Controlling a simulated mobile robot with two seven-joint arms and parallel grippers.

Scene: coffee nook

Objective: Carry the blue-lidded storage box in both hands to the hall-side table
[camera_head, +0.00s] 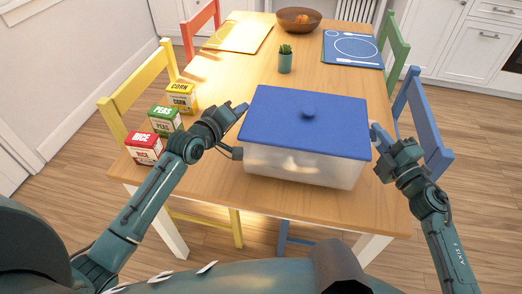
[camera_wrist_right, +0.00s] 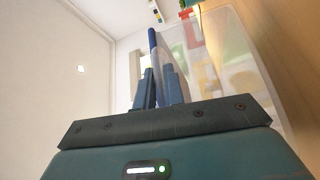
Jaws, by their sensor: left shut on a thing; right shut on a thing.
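The storage box (camera_head: 300,166) has a clear, frosted body and a flat blue lid (camera_head: 306,123) with a round knob. It is at the near end of the wooden table, level in the head view. I cannot tell whether its base touches the tabletop. My left gripper (camera_head: 238,152) is at the box's left side, shut on it; its fingertips are partly hidden. My right gripper (camera_head: 374,138) is at the right side, shut on the box near the lid's edge. In the right wrist view, the fingers (camera_wrist_right: 158,88) are on either side of a thin blue edge beside the clear wall (camera_wrist_right: 215,60).
Corn (camera_head: 181,97), peas (camera_head: 165,120) and rice (camera_head: 144,148) boxes stand along the table's left edge. A small potted plant (camera_head: 285,59), a blue placemat (camera_head: 352,49), a yellow placemat (camera_head: 238,36) and a brown bowl (camera_head: 299,20) are farther back. Colored chairs flank the table (camera_head: 220,78).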

